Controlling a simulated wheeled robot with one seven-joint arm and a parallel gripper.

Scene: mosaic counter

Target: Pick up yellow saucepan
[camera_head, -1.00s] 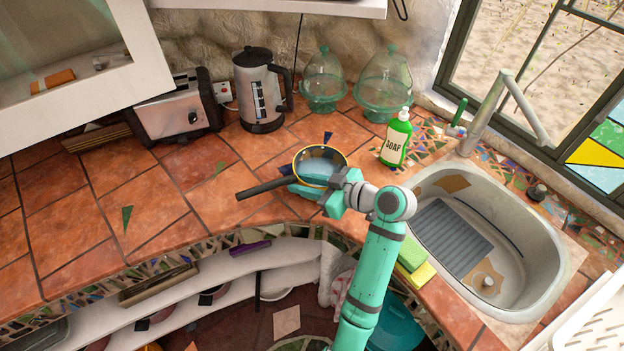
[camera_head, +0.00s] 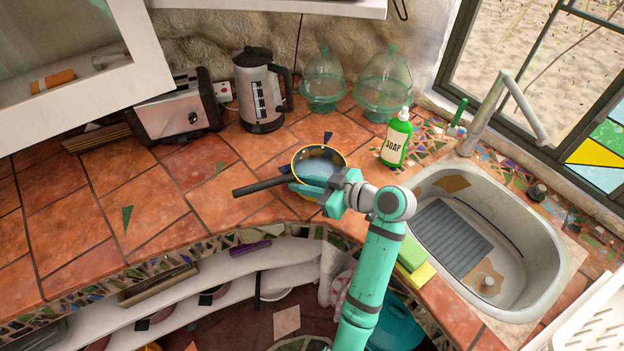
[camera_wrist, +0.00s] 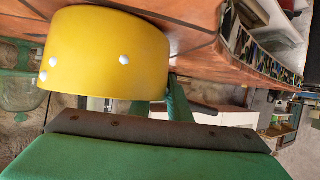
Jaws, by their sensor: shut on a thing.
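The yellow saucepan (camera_head: 344,158) is at the middle of the tiled counter, with a yellow rim, a grey-blue inside and a long dark handle pointing left. In the wrist view its yellow outer wall (camera_wrist: 105,55) with white rivets fills the upper left. My gripper (camera_head: 296,184) is shut on the saucepan's handle close to the pan body. In the wrist view the green fingers (camera_wrist: 176,102) show partly beside the pan. I cannot tell whether the pan's base touches the counter.
A green soap bottle (camera_head: 395,140) stands right of the pan, with the sink (camera_head: 540,270) beyond it. A kettle (camera_head: 262,90), a toaster (camera_head: 178,110) and two glass-domed stands (camera_head: 323,85) line the back. The counter left of the pan is mostly clear.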

